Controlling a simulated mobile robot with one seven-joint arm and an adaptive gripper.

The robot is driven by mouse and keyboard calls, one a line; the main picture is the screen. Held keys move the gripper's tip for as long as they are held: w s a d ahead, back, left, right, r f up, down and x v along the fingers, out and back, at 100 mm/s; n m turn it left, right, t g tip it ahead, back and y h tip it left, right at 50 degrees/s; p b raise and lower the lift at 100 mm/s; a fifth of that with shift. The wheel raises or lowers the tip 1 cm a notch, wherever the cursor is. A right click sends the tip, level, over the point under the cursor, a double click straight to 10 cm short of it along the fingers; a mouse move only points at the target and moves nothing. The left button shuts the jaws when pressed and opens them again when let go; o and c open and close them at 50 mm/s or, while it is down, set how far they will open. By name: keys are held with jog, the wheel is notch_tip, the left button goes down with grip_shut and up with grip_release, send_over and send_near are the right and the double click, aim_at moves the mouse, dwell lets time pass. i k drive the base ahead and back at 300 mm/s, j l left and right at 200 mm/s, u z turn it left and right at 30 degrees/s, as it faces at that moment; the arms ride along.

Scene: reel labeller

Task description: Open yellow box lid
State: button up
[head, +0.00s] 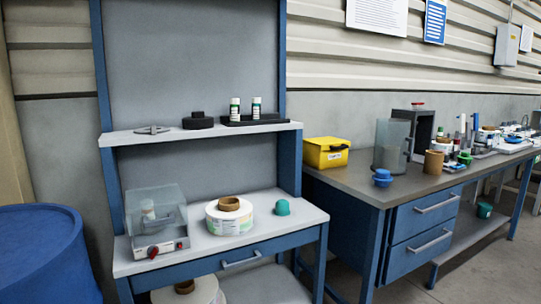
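A yellow box (326,153) sits on the near left end of the long grey bench at the back, by the wall. Its lid looks closed, and a dark latch or handle and a white label show on its front. My gripper and arm do not show in the head view.
The long bench (350,184) also bears a grey see-through container (391,145), a blue cup-like object (382,177) and a brown pot (433,163). A shelved workstation (121,255) with a clear-covered machine (157,222) and a white reel (229,217) stands left. A blue drum (42,256) fills the lower left. Some floor shows lower right.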

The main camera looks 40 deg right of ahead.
aim_at(327, 143)
jog(key=z, duration=1.75)
jog(key=i+j, duration=0.15)
jog(key=i, duration=0.35)
jog(key=i+j+z, duration=0.1)
jog(key=i, duration=0.35)
jog(key=i+j, duration=0.25)
jog(key=i, duration=0.25)
jog(key=i+j+z, duration=0.15)
jog(key=i, duration=0.3)
jog(key=i+j, duration=0.35)
jog(key=j, duration=0.25)
jog(key=i+j, duration=0.2)
jog(key=j, duration=0.15)
